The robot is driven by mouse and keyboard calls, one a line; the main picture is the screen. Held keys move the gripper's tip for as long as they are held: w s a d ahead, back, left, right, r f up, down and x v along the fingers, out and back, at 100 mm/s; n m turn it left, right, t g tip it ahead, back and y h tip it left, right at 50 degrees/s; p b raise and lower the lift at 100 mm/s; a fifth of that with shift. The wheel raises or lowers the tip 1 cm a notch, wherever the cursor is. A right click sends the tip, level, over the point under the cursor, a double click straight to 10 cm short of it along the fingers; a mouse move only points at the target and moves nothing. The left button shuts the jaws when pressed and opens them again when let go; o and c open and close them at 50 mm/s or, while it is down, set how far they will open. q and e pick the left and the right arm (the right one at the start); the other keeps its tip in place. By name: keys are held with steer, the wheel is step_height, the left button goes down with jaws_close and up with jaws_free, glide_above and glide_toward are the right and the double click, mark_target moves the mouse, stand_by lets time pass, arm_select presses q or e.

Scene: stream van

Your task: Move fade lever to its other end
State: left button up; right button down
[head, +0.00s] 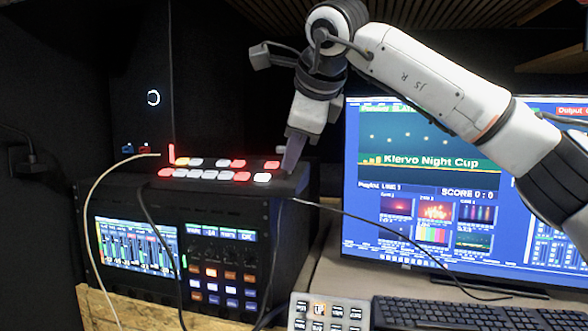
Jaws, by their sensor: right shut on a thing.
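The switcher panel (222,187) lies on top of a dark equipment box, with two rows of red, white and orange lit buttons. My right gripper (291,160) comes down from above at the panel's right end, just right of the last buttons. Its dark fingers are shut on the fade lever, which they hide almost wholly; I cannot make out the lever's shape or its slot. My left gripper is not in view.
The box front (165,270) has a small screen and lit keys. A monitor (440,190) stands right, behind my right arm. A keypad (328,312) and a keyboard (470,314) lie in front. Loose cables (92,200) hang over the box. An upright red piece (172,154) stands at the panel's left end.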

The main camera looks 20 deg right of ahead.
steer(key=shift+d+t+h+b, duration=0.3)
steer(key=shift+t+b, duration=0.3)
steer(key=shift+r, duration=0.2)
steer(key=c, duration=2)
jaws_free()
steer(key=o, duration=0.4)
steer(key=shift+w+f, duration=0.25)
steer(key=shift+o, duration=0.2)
steer(key=shift+s+a, duration=0.1)
steer(key=shift+a, duration=0.05)
